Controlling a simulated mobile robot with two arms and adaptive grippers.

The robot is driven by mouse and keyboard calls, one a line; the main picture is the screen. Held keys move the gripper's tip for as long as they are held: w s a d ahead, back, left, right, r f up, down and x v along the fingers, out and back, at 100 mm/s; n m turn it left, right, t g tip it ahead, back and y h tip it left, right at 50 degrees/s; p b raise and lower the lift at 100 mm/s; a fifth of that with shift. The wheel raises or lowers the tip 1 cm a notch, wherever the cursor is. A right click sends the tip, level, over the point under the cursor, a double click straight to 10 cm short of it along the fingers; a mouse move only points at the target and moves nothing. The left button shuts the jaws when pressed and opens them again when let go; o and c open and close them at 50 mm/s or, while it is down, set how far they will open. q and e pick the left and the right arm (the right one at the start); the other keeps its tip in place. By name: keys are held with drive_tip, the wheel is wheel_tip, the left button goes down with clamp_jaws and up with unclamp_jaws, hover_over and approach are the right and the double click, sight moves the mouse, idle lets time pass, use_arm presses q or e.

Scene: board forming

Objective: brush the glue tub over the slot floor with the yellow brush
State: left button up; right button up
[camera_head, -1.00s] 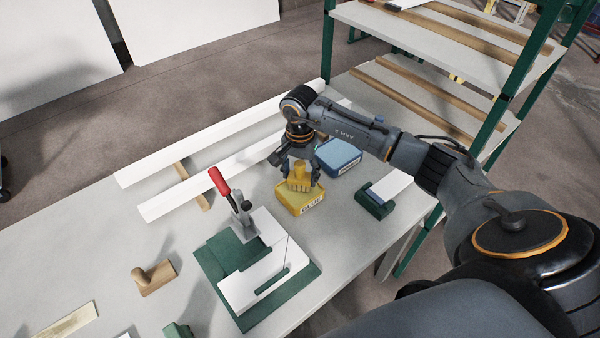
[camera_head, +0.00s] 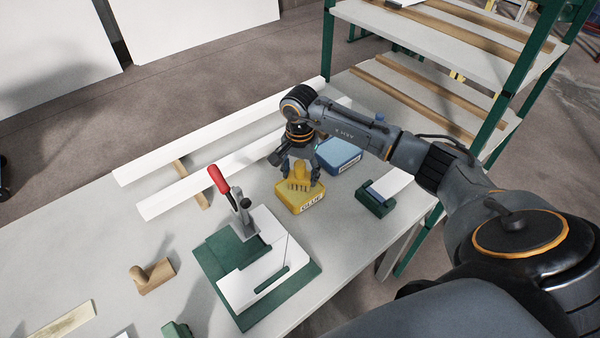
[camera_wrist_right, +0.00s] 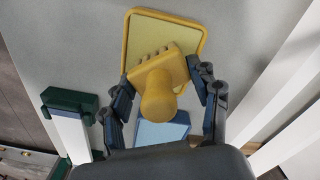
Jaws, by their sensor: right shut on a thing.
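The yellow glue tub (camera_head: 311,206), labelled GLUE, stands on the table; in the right wrist view (camera_wrist_right: 139,35) its open top shows a paler yellow inside. The yellow brush (camera_head: 299,184) has a knob handle and is at the tub's top; it also shows in the right wrist view (camera_wrist_right: 160,90). My right gripper (camera_head: 301,172) is shut on the brush, with its fingers on either side in the right wrist view (camera_wrist_right: 163,98). The white board with a slot (camera_head: 262,278) sits in a green fixture (camera_head: 222,260). My left gripper is not in view.
A red-handled clamp (camera_head: 220,180) stands on the fixture. A blue tub (camera_head: 340,155) is behind the glue tub, and a green holder with a white piece (camera_head: 373,203) is to its right. Long white strips (camera_head: 200,190) lie behind.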

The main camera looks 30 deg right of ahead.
sight(300, 162)
drive_tip(key=shift+s+f+b, duration=0.1)
drive_tip(key=shift+b, duration=0.25)
idle(1.4)
drive_tip(key=shift+r+p, duration=0.5)
drive_tip(key=shift+r, duration=0.35)
drive_tip(key=shift+r+p, duration=1.2)
drive_tip(key=shift+r, duration=1.55)
